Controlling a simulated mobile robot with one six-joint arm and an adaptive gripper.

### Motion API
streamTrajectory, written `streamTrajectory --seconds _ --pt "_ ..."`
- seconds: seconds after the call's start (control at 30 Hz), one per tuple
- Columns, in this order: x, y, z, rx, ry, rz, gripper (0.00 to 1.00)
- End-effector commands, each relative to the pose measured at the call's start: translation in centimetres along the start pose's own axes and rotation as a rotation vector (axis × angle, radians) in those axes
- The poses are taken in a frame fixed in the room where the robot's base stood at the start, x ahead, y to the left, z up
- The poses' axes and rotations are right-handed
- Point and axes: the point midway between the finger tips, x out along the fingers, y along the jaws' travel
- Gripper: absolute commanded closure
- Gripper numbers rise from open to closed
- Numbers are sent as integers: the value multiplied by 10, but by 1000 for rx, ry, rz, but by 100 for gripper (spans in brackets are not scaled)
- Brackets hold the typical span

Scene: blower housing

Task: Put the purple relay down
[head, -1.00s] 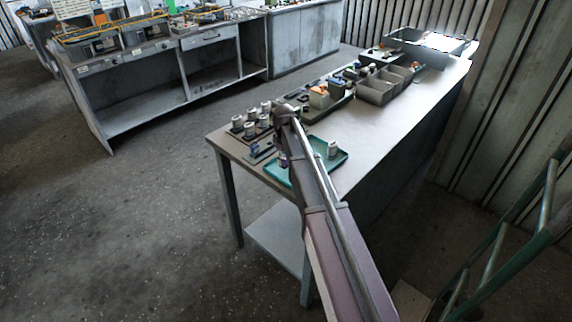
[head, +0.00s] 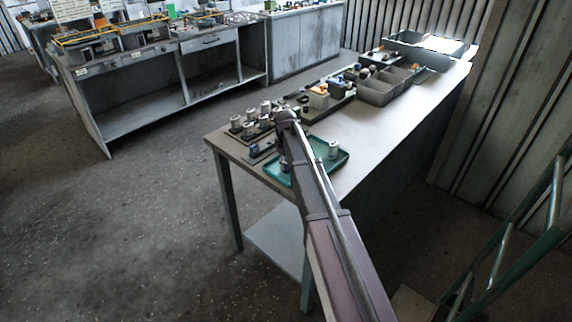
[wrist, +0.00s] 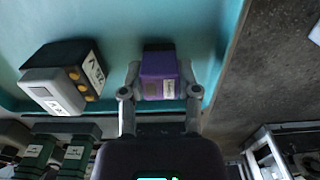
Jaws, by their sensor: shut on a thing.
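In the wrist view, the purple relay (wrist: 159,75), with a dark top and a small pale label, sits between the two fingers of my gripper (wrist: 160,85). The fingers are shut on its sides. Behind it is the teal tray (wrist: 215,20); I cannot tell whether the relay touches the tray floor. A grey and black relay (wrist: 62,78) with a V-marked label lies in the tray to the left, apart from my gripper. In the head view, my arm covers the middle of the teal tray (head: 340,162), and my gripper is mostly hidden.
A pale round-topped part (head: 333,150) stands at the tray's right. Several similar parts (head: 250,120) stand left of my arm. Grey bins (head: 378,90) sit farther back on the workbench (head: 385,125). Green labelled blocks (wrist: 75,158) lie at the wrist view's lower left.

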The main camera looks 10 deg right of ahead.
Motion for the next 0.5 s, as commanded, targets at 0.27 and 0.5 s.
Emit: streamTrajectory --seconds 0.27,0.5 --pt "2 0 0 0 0 0 24" --pt "2 -1 -1 -1 0 0 24"
